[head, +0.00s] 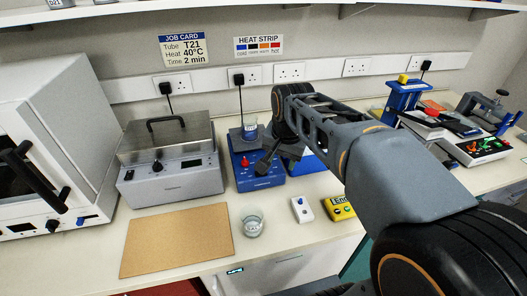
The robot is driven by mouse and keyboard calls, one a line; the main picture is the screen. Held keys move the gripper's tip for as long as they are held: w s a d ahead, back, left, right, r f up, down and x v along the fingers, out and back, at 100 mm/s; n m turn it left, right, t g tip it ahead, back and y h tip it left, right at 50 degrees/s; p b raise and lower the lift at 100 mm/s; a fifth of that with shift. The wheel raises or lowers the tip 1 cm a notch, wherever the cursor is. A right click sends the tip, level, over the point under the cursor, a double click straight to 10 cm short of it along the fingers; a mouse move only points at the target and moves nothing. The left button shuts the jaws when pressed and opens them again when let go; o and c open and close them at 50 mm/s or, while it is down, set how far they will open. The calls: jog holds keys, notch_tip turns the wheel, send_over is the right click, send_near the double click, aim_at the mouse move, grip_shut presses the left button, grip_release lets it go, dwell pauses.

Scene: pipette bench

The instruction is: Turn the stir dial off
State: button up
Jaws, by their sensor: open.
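A blue stirrer (246,182) stands near the middle of the bench, with a glass beaker of bluish liquid (250,131) on its dark top plate. A red knob (245,163) shows on its front. I cannot tell whether this is the stir dial or how it is set. My gripper (264,163) is open at the right part of the stirrer's front, just right of the red knob. It hides that part of the panel, and I cannot tell whether it touches anything there.
A grey lidded bath (171,184) stands left of the stirrer, beside a white oven (66,130). A cork mat (177,238), a glass (252,222), a small white box (302,209) and a yellow box (339,207) lie in front.

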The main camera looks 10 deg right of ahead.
jog(key=w+r+m+g, duration=0.2)
jog(key=w+r+m, duration=0.1)
jog(key=w+m, duration=0.85)
jog(key=shift+n, duration=0.35)
jog(key=f, duration=0.4)
jog(key=w+f, duration=0.1)
jog(key=f, duration=0.8)
jog(key=shift+w+a+f+b, duration=0.15)
jog(key=shift+w+b, duration=0.15)
jog(key=shift+b, duration=0.1)
jog(key=shift+c, duration=0.3)
